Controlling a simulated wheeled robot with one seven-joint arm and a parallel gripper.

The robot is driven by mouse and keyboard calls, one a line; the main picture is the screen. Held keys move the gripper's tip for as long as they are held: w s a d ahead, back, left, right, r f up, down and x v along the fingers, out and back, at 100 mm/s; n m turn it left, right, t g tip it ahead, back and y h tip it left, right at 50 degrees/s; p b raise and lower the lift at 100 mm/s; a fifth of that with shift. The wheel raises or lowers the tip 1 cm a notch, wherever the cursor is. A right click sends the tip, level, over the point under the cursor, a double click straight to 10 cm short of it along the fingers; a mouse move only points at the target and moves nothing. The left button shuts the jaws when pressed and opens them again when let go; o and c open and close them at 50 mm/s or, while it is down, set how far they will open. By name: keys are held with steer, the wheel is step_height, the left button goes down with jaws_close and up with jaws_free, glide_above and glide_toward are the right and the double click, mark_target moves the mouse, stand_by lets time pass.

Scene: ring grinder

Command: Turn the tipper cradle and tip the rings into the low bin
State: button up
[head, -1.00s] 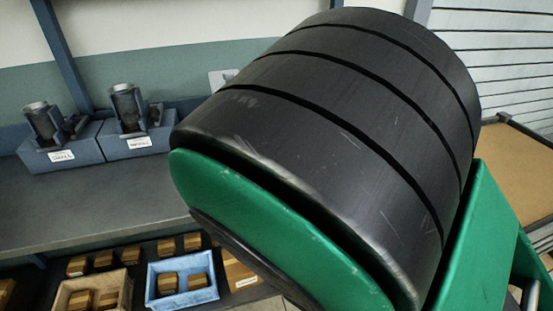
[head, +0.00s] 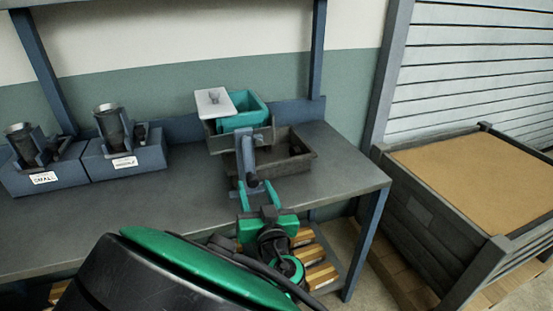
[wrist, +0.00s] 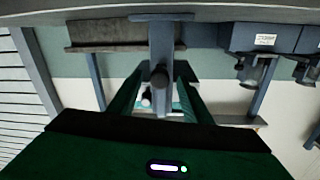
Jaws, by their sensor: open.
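The tipper cradle (head: 238,138) is a grey frame at the back of the bench, holding a teal open-topped box (head: 246,113). A blue-grey lever (head: 245,152) stands at its front, with a dark knob at its lower end. The lever also shows in the wrist view (wrist: 161,45). The low bin (head: 304,154) is a dark shallow tray right of and behind the lever; in the wrist view it is at the upper left (wrist: 105,35). My gripper (head: 257,187) is open, its green fingers either side of the lever's knob end. I see no rings; the box's inside is mostly hidden.
A white plate with a small knob (head: 214,102) is at the box's left. Two blue holders with dark cups (head: 123,150) stand on the bench's left. A large grey crate with a tan top (head: 480,180) is at the right. The bench's (head: 200,200) front middle is clear.

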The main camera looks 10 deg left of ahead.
mark_target(254, 185)
steer(key=shift+x, duration=2)
jaws_close()
